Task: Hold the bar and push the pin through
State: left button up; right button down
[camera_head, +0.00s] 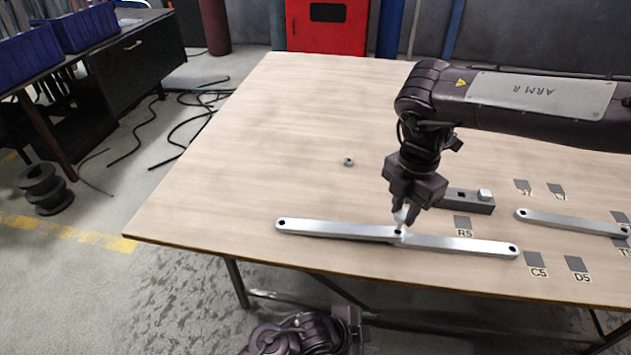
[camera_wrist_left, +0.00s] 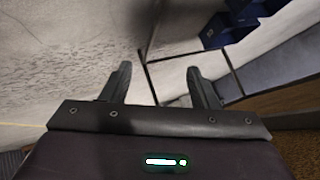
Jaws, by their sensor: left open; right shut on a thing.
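Two flat silver bars lie end to end near the table's front edge, the left bar (camera_head: 330,229) and the right bar (camera_head: 460,244). Their inner ends meet or overlap under my right gripper (camera_head: 404,220), with holes at the outer ends. My right gripper points down and is shut on a small pale piece, apparently the pin (camera_head: 400,215), at the joint. How deep it sits in the hole cannot be told. My left gripper is low in the head view, off the table's front edge; in the left wrist view (camera_wrist_left: 162,88) its fingers are apart and empty.
A small nut (camera_head: 348,161) lies alone mid-table. A grey block (camera_head: 470,203) with a hole and a light cube stands right of my right gripper. Another silver bar (camera_head: 570,223) lies at right among dark label squares. The table's left side is clear.

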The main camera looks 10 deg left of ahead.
pick_arm(q)
jog(key=s+d+r+m+g+h, duration=0.45)
jog(key=d+r+m, duration=0.45)
jog(key=d+m, duration=0.3)
notch_tip(320, 180, up, 15)
jog(key=m+g+y, duration=0.3)
jog(key=m+y, duration=0.3)
jog(key=m, duration=1.8)
send_over(338, 227)
jog(key=s+d, duration=0.4)
jog(key=s, duration=0.4)
jog(key=shift+a, duration=0.1)
jog(key=w+a+r+t+y, duration=0.2)
jog(key=w+a+r, duration=0.4)
jog(key=w+a, duration=0.25)
jog(key=shift+t+h, duration=0.25)
jog(key=x, duration=1.2)
jog(key=shift+s+a+f, duration=0.2)
jog(key=shift+s, duration=0.15)
